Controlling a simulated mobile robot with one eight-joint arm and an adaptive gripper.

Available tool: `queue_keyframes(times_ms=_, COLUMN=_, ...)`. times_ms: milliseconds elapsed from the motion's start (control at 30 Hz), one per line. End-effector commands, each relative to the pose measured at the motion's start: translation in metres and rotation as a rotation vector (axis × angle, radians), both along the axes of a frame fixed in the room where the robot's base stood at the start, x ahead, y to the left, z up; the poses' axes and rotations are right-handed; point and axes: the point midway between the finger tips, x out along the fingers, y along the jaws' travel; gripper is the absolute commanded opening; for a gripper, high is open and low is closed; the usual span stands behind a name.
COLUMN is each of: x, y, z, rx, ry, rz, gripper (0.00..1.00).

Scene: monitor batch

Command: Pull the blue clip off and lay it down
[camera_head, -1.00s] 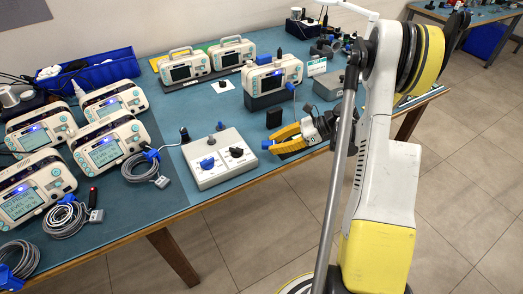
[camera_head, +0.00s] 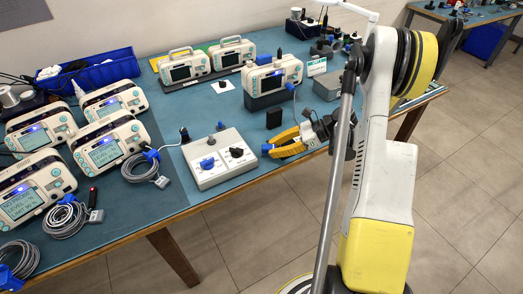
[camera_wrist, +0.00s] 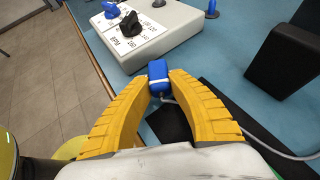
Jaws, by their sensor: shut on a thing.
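My gripper (camera_head: 272,147) has yellow ribbed fingers and is low over the front of the bench, just right of the grey-white control box. In the wrist view its fingertips (camera_wrist: 158,83) are shut on a small blue clip (camera_wrist: 158,71) with a white line across it. The clip also shows at the fingertips in the head view (camera_head: 266,148). A grey cable (camera_wrist: 230,122) runs from near the clip to the right. Whether the clip touches anything below is hard to tell.
The control box (camera_head: 221,172) with a blue knob and a black knob is close to the fingertips. A black block (camera_head: 273,119) stands behind the gripper. White monitors (camera_head: 108,148) and coiled cables (camera_head: 66,217) fill the left. The bench's front edge is close.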

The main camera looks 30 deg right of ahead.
Motion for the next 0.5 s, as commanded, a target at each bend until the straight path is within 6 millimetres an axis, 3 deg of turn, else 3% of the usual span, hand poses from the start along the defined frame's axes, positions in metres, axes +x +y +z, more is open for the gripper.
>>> queue_keyframes(times_ms=500, x=-0.0001, y=0.0001, z=-0.0084, rx=0.000, ry=0.000, rz=0.000, gripper=0.00)
